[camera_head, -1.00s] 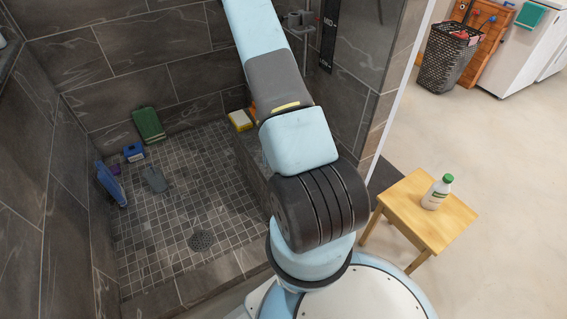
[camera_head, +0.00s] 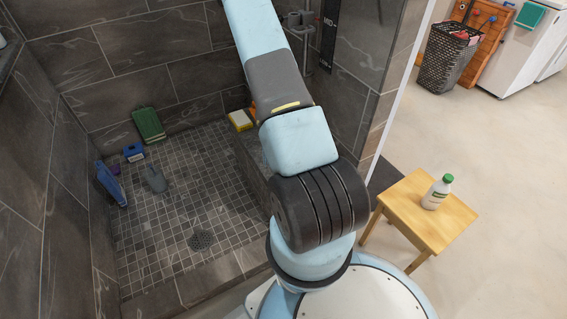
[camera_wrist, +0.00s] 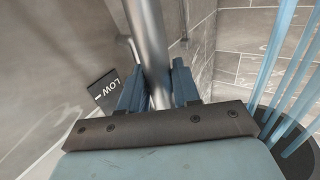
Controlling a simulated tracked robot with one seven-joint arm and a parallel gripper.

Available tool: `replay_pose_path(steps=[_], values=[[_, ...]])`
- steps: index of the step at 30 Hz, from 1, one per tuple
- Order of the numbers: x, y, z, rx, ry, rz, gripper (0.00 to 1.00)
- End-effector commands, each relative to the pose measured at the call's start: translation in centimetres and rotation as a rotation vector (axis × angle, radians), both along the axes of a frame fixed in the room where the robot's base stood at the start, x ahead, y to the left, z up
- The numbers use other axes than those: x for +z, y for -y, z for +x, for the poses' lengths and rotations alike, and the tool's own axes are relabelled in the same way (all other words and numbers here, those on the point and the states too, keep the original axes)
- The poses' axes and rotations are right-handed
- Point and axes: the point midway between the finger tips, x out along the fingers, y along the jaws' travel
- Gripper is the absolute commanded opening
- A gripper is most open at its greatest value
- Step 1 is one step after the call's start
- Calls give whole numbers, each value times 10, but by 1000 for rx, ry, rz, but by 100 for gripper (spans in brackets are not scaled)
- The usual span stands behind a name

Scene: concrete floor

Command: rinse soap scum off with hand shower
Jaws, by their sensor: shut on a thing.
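My gripper (camera_wrist: 158,88) shows in the wrist view, with its two blue fingers shut on a shiny metal tube. The tube (camera_wrist: 150,40) runs up and out of the top of the picture; it looks like the hand shower's handle, but its head is not visible. In the head view my gripper is out of sight beyond the arm. The shower's dark tiled back wall (camera_head: 140,55) has pale streaks; I cannot tell soap scum from stone pattern. The mosaic shower floor (camera_head: 170,215) has a round drain (camera_head: 201,240).
A dark panel marked LOW (camera_wrist: 105,88) is close left of the tube. A green item (camera_head: 148,123), a blue item (camera_head: 133,152), a grey object (camera_head: 156,179) and a blue bottle (camera_head: 112,184) stand in the shower's left part.

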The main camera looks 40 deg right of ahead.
Motion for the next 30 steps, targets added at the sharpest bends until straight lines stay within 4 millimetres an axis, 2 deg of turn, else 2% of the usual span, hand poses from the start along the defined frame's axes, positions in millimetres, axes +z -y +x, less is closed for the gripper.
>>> replay_pose_path(steps=[8,30], values=[[0,3,-3,-1,-1,-1,0],[0,23,-33,-1,-1,-1,0]])
